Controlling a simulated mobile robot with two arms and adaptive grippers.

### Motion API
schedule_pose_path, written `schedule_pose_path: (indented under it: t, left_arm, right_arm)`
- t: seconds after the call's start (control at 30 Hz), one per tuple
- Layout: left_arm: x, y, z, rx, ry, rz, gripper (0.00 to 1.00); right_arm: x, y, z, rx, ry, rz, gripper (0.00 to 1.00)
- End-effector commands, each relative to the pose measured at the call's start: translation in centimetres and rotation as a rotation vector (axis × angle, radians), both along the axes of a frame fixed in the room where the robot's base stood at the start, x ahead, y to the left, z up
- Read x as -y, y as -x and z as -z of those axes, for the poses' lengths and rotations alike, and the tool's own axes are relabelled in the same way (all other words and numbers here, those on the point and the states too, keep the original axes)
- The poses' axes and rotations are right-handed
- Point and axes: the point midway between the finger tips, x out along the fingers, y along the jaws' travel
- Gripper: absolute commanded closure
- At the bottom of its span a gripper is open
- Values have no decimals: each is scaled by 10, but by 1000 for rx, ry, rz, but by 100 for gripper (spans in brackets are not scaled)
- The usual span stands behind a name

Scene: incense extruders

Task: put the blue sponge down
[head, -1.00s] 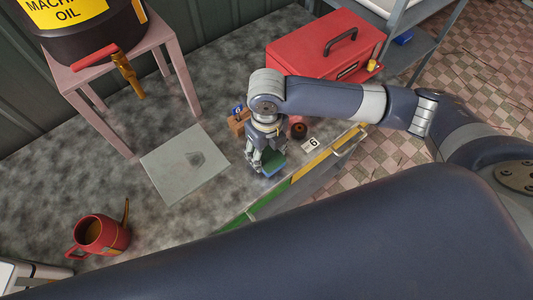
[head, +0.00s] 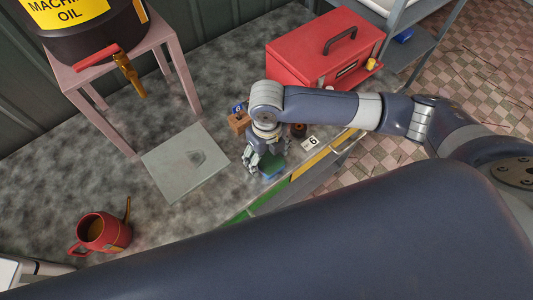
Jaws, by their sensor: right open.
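The blue sponge (head: 272,168), blue with a green top face, rests on or just above the grey mottled worktop near its front edge. My right gripper (head: 262,162) points down over the sponge with its fingers open. One finger is to the left of the sponge; the other is partly hidden, and I cannot tell whether any finger touches it. My left gripper is not in view.
Close by are a small wooden block with a blue tag (head: 238,121), a dark round item (head: 299,130) and a "6" card (head: 311,142). A red toolbox (head: 318,50) stands behind. A grey plate (head: 180,175) and red watering can (head: 100,233) lie left.

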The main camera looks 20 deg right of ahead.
Motion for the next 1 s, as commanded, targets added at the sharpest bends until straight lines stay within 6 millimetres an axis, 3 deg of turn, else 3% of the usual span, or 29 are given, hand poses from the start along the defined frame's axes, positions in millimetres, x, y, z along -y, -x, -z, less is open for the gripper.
schedule_pose_path:
  t: [0.17,0.63,0.8,1.0]
  left_arm:
    - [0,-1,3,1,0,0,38]
    - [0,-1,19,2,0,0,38]
    - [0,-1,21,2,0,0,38]
    - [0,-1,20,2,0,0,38]
  right_arm:
    - [0,-2,-15,6,-2,-1,27]
    - [0,-1,-107,4,-1,0,27]
    - [0,0,-121,1,0,-1,27]
    - [0,0,-123,0,0,0,27]
